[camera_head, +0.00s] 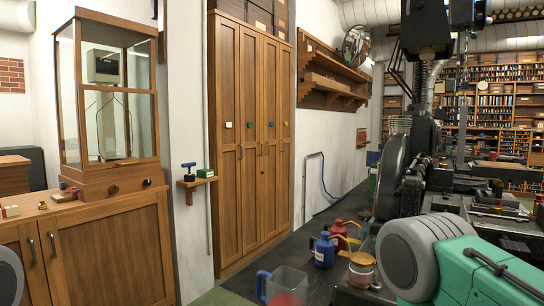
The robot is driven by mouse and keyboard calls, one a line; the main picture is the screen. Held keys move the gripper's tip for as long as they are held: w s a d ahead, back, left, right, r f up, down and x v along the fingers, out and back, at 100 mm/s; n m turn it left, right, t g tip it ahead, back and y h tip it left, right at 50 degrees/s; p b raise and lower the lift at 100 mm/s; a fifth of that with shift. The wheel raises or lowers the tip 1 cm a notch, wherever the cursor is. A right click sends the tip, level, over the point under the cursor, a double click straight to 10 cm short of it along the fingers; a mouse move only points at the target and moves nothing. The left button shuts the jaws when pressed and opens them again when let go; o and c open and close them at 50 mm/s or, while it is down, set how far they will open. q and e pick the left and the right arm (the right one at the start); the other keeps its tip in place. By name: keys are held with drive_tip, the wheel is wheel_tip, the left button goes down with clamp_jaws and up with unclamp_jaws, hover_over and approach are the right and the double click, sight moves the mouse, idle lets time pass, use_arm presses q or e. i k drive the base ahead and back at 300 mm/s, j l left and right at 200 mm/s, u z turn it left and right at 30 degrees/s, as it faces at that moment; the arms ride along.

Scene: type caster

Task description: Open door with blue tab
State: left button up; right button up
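A tall wooden cabinet with several narrow panelled doors stands against the wall near the middle of the head view. The door with the blue tab (265,175) is one of its right-hand doors and looks closed. Its small blue tab (271,124) sits at about mid-height. A door to its left carries a white tab (228,125), and another carries a green tab (250,124). The door at the far right has a small pale tab, too small to make out. Neither of my grippers shows in this view, and nothing touches the cabinet doors.
A glass-fronted wooden case (108,100) stands on a low cabinet (110,250) at left. A small wall shelf (197,181) holds a green box. Dark heavy machinery (430,130) fills the right. A clear jug (286,288) and a blue can (324,250) stand low in front.

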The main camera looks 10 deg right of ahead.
sight(271, 63)
drive_tip(key=i+j+u, duration=0.7)
drive_tip(key=i+j, duration=0.15)
drive_tip(key=i, duration=0.25)
drive_tip(key=i+j, duration=0.15)
drive_tip(key=i, duration=0.2)
drive_tip(key=i+j+u, duration=0.1)
drive_tip(key=i, duration=0.3)
drive_tip(key=i+l+z, duration=0.25)
drive_tip(key=z, duration=0.25)
drive_tip(key=i+z, duration=0.95)
drive_tip(key=i+j+z, duration=0.2)
drive_tip(key=z, duration=0.3)
drive_tip(key=i+l+z, duration=0.25)
drive_tip(key=i, duration=0.8)
drive_tip(key=i+j+z, duration=0.25)
drive_tip(key=i, duration=0.8)
drive_tip(key=i+j, duration=0.1)
drive_tip(key=i, duration=2.7)
drive_tip(key=l+z, duration=0.05)
drive_tip(key=l, duration=0.05)
